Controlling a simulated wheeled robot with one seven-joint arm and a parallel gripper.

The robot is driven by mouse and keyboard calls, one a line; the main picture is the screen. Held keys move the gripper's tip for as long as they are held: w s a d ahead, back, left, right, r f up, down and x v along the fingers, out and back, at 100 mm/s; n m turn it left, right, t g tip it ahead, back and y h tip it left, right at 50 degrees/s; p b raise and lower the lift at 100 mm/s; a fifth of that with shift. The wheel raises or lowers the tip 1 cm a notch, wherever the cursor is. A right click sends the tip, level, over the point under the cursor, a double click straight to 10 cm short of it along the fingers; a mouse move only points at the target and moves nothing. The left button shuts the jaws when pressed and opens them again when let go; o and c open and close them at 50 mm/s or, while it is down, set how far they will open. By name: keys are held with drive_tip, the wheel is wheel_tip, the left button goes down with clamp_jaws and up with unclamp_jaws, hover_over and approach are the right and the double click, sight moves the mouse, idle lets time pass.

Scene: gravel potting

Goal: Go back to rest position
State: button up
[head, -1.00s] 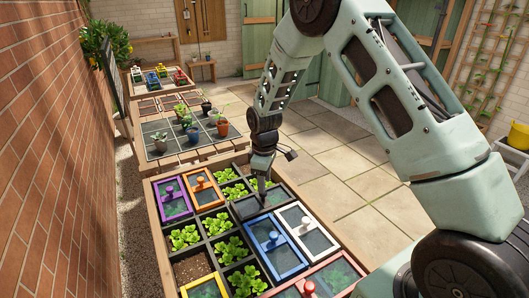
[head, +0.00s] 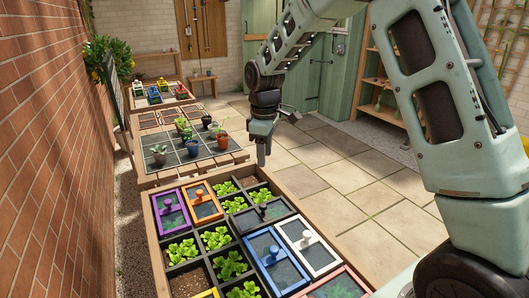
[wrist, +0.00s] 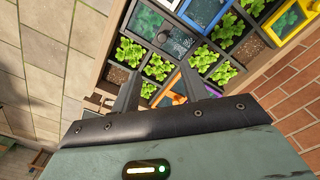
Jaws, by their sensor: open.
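My gripper (head: 262,150) hangs above the far right edge of the wooden planter box (head: 151,228) in the head view, apart from the lids. In the wrist view my gripper (wrist: 160,92) has its two fingers spread, with nothing held between them. Below it is a dark-framed lid with a dark knob (head: 263,211), lying on a compartment of the planter. The arm is bent, reaching from the right side of the head view.
Purple (head: 170,212), orange (head: 203,204), blue (head: 275,258) and white (head: 307,244) framed lids cover compartments among leafy plants. A table with potted plants (head: 193,146) stands beyond. A brick wall (head: 45,150) bounds the left. Paving (head: 330,165) at right is open.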

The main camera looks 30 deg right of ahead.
drive_tip(key=s+a+r+y, duration=0.1)
drive_tip(key=s+a+r, duration=0.1)
drive_tip(key=s+a, duration=0.65)
drive_tip(key=s+a+r, duration=0.2)
drive_tip(key=s+a, duration=0.5)
drive_tip(key=s, duration=0.2)
drive_tip(key=s+a+f+m, duration=0.1)
drive_tip(key=s, duration=1.4)
drive_tip(key=shift+s+a+f, duration=0.3)
drive_tip(key=shift+s+a, duration=0.05)
drive_tip(key=shift+o, duration=0.2)
